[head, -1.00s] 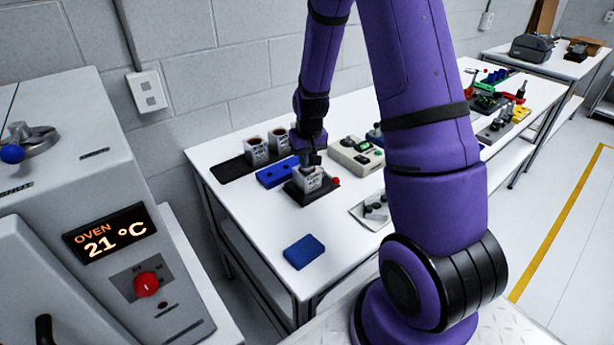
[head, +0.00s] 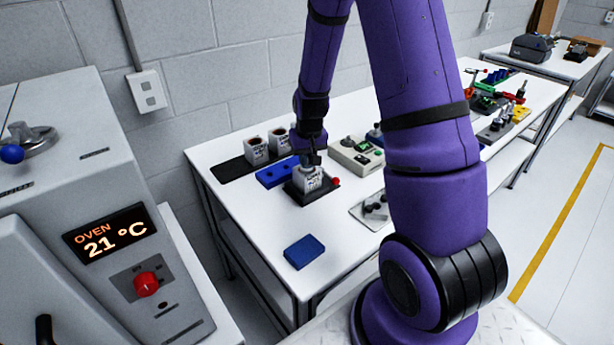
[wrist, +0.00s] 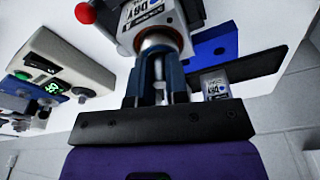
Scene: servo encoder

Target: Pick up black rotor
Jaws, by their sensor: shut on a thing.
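My gripper (head: 310,157) points down at a white labelled cup (head: 309,180), which stands on a black base (head: 300,196) with a red knob (head: 336,181). In the wrist view, my gripper's blue-grey fingers (wrist: 160,72) are close together and reach to the copper-coloured rim (wrist: 158,42) of the cup (wrist: 150,14). The fingers are shut on a slim grey part (wrist: 158,88) that shows between them. I cannot tell whether this part belongs to the black rotor. No black rotor can be clearly made out, and the inside of the cup is hidden.
Two similar cups (head: 257,151) stand on a black mat (head: 233,168) behind. A blue tray (head: 272,174) is close on the left.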

